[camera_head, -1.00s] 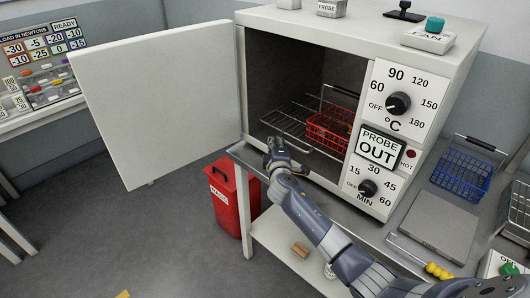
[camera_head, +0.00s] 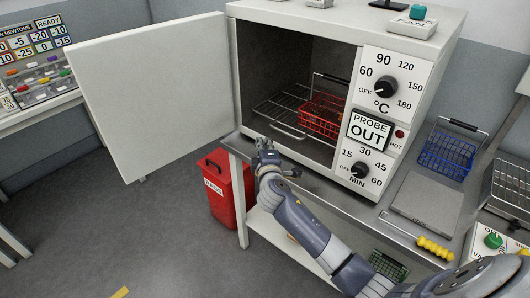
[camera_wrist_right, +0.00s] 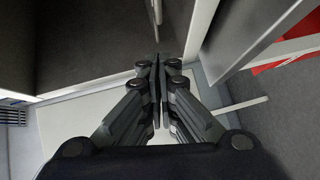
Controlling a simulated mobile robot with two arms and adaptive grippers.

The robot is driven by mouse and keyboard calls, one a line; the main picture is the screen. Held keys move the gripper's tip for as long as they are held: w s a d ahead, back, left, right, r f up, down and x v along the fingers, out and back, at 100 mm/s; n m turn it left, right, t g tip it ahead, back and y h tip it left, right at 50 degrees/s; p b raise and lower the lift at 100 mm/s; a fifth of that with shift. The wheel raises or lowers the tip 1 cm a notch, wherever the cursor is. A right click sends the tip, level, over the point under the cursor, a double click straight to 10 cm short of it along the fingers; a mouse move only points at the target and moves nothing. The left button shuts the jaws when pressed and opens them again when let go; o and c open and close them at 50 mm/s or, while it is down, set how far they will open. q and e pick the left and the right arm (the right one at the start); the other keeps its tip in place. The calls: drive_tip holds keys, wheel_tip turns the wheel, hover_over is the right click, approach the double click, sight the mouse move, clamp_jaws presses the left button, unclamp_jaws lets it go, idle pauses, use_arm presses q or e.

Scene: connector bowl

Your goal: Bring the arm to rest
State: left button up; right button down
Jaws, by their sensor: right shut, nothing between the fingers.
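My right gripper (camera_head: 265,150) is in front of the open oven (camera_head: 290,85), near the lower left of its opening and the front edge of the bench. In the right wrist view the fingers of my right gripper (camera_wrist_right: 159,65) are closed together with nothing between them. My right arm reaches in from the lower right in the head view. A red wire basket (camera_head: 320,115) with a dark handle sits on the wire rack (camera_head: 278,110) inside the oven, apart from my gripper. My left gripper is not in view.
The oven door (camera_head: 155,95) stands wide open to the left. A red bin (camera_head: 222,192) stands on the floor below. On the bench are a grey plate (camera_head: 425,203), a blue basket (camera_head: 450,153) and a yellow-handled tool (camera_head: 435,248). A green basket (camera_head: 388,265) is on the lower shelf.

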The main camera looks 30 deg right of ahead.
drive_tip(key=shift+v, duration=2)
